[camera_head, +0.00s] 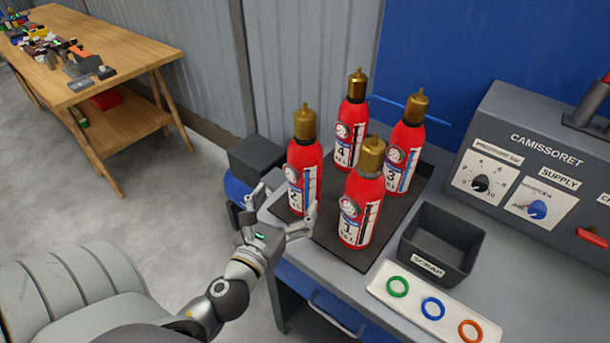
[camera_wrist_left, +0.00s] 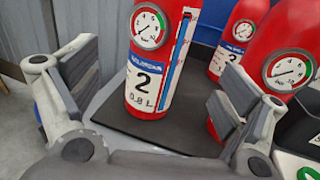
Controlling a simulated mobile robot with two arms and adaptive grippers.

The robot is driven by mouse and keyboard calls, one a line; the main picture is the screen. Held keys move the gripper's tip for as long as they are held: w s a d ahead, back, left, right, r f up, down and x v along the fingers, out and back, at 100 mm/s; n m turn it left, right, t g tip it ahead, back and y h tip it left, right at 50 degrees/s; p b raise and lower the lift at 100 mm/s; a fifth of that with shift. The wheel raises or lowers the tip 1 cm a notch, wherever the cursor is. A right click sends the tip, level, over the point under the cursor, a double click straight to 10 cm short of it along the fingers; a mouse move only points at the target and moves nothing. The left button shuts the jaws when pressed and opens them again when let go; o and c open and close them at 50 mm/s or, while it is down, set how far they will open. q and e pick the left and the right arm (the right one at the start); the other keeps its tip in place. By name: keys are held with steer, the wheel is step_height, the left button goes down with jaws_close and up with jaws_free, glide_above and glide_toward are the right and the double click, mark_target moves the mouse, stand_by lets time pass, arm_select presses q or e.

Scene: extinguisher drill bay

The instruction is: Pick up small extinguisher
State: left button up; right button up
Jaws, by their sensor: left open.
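Several red extinguishers with brass tops stand upright on a dark mat (camera_head: 335,250) on the grey bench. They look alike in size and carry numbers: 1 (camera_head: 360,208), 2 (camera_head: 304,172), 3 (camera_head: 403,155) and 4 (camera_head: 350,125). My left gripper (camera_head: 287,207) is open at extinguisher 2, at the bench's left edge. In the left wrist view, extinguisher 2 (camera_wrist_left: 150,90) stands between the spread fingers (camera_wrist_left: 155,88), its label and gauge facing the camera; I cannot tell whether they touch it. Another extinguisher (camera_wrist_left: 290,55) stands close to the right finger. My right gripper is out of view.
A black scrap bin (camera_head: 440,245) and a white tray with coloured rings (camera_head: 415,300) sit right of the mat. A grey control panel (camera_head: 540,150) stands at the back right. A wooden table (camera_head: 120,65) with tools is far left, with open floor before it.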

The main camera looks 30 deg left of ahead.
mark_target(298, 183)
arm_select(q)
steer(key=w, duration=0.2)
steer(key=w+a+p, duration=0.1)
steer(key=w, duration=0.1)
steer(key=shift+w, duration=0.4)
steer(key=shift+w+r+p, duration=0.2)
steer(key=shift+w+p, duration=0.3)
steer(key=shift+w, duration=0.05)
steer(key=w, duration=0.2)
steer(key=w+p, duration=0.1)
steer(key=w, duration=0.1)
steer(key=shift+w+a+f, duration=0.1)
steer(key=shift+a+f, duration=0.05)
steer(key=shift+a, duration=0.25)
steer(key=c, duration=2)
steer(key=shift+r, duration=0.3)
jaws_close()
